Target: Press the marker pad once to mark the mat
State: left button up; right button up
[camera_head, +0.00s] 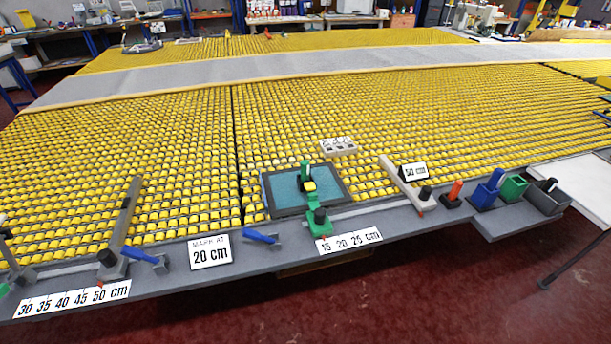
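A teal mat (285,190) lies flat in a dark grey frame on the yellow roller table. A green marker device (318,222) with a black knob stands at the table's front edge, by the "15 20 25 cm" scale (347,240). Its green arm reaches over the mat and ends in a green upright with a yellow and black part (308,185). I cannot tell which part is the marker pad, nor whether it touches the mat. A card (209,251) reads "MARK AT 20 cm". Neither of my grippers is in view.
A grey gauge bar (122,225) stands left, by a 30 to 50 cm scale (72,299). A pale bar (402,182) with a "50 cm" sign (413,172) is right. Blue handles (261,236) sit along the front ledge.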

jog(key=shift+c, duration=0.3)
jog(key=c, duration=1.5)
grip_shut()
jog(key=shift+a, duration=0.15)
